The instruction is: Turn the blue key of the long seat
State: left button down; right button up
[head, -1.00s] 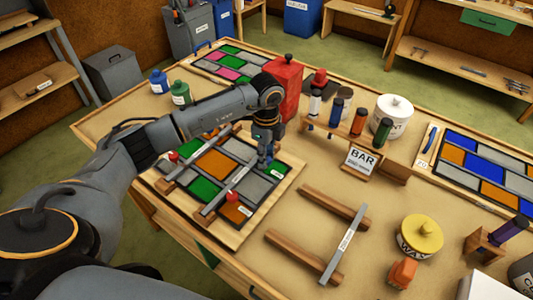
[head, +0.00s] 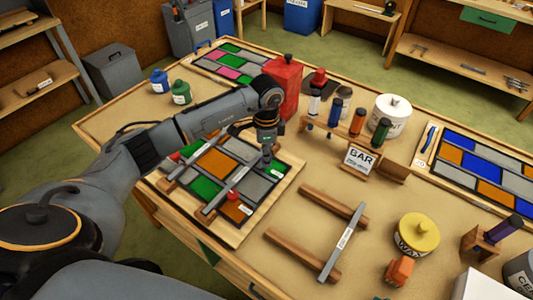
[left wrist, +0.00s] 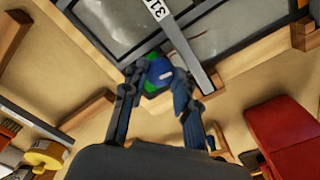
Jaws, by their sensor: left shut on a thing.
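The leaded panel (head: 235,212) lies on the bench, with green, orange and grey panes under metal bars. My left gripper (head: 267,157) points down at the panel's far right edge. In the left wrist view, its two fingers (left wrist: 160,88) are closed around the blue key (left wrist: 162,70), with a green part beside it. The labelled bar (left wrist: 178,42) runs right beside the key. In the head view the gripper hides the key. My right gripper is not in view.
A red box (head: 284,88) stands just behind the gripper. Two wooden rails with a loose bar (head: 343,243) lie in front right. Open bench lies between panel and rails.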

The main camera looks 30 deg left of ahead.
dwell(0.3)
pick_arm(q)
jog(key=c, duration=1)
grip_release()
jog(key=shift+r, duration=0.2)
notch_tip(320, 180, up, 12)
jog(key=shift+f, duration=0.2)
